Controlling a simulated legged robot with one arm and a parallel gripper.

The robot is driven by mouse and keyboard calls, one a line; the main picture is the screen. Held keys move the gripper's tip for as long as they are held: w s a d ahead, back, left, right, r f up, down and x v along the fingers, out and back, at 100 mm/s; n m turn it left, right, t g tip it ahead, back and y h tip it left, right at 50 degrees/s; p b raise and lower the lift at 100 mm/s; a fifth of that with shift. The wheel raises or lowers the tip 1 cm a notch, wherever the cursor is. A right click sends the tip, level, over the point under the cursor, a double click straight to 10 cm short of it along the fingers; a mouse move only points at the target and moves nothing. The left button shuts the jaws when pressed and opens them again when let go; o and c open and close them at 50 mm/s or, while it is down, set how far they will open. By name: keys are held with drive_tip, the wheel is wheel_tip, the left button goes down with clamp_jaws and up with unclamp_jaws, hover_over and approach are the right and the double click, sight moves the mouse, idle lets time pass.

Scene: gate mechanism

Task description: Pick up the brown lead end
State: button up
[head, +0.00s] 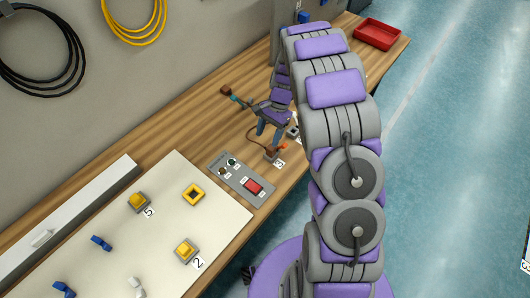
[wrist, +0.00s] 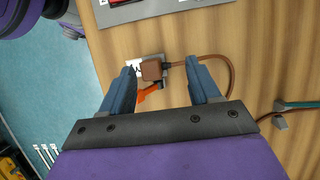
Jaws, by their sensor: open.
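The brown lead end (wrist: 152,70) is a small brown block in the wrist view, with a brown cable (wrist: 231,75) leaving it to the right and curving down. It sits at a small metal plate marked with a label, beside an orange piece (wrist: 148,91). In the head view the lead end (head: 271,152) is near the bench's front edge, just below my gripper (head: 268,138). My gripper, also in the wrist view (wrist: 160,68), is open, its blue fingers on either side of the lead end. I cannot tell whether either finger touches it.
A grey panel (head: 240,180) with a red switch (head: 254,187) lies close by on the wooden bench. A teal lead (wrist: 300,105) runs near a grey clip. A pale board (head: 165,235) with yellow and blue parts is at lower left; a red tray (head: 377,34) is at the far end.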

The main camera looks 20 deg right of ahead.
sight(268, 147)
drive_tip(key=d+f, duration=0.1)
drive_tip(key=s+d+f, duration=0.1)
drive_tip(key=d+f+b, duration=0.1)
drive_tip(key=f, duration=0.1)
drive_tip(key=shift+s+d+f, duration=0.1)
drive_tip(key=shift+s+d, duration=0.15)
drive_tip(key=shift+d, duration=0.05)
drive_tip(key=a, duration=0.3)
drive_tip(key=shift+w+a+f, duration=0.1)
drive_tip(key=shift+a+f, duration=0.3)
drive_tip(key=shift+c, duration=0.3)
drive_tip(key=shift+a, duration=0.15)
drive_tip(key=shift+c, duration=1.5)
drive_tip(key=d, duration=0.2)
drive_tip(key=shift+d, duration=0.3)
drive_tip(key=c, duration=0.4)
drive_tip(key=shift+a, duration=0.4)
clamp_jaws()
wheel_tip(268, 147, up, 10)
drive_tip(key=p, duration=0.1)
drive_tip(key=shift+f, duration=0.1)
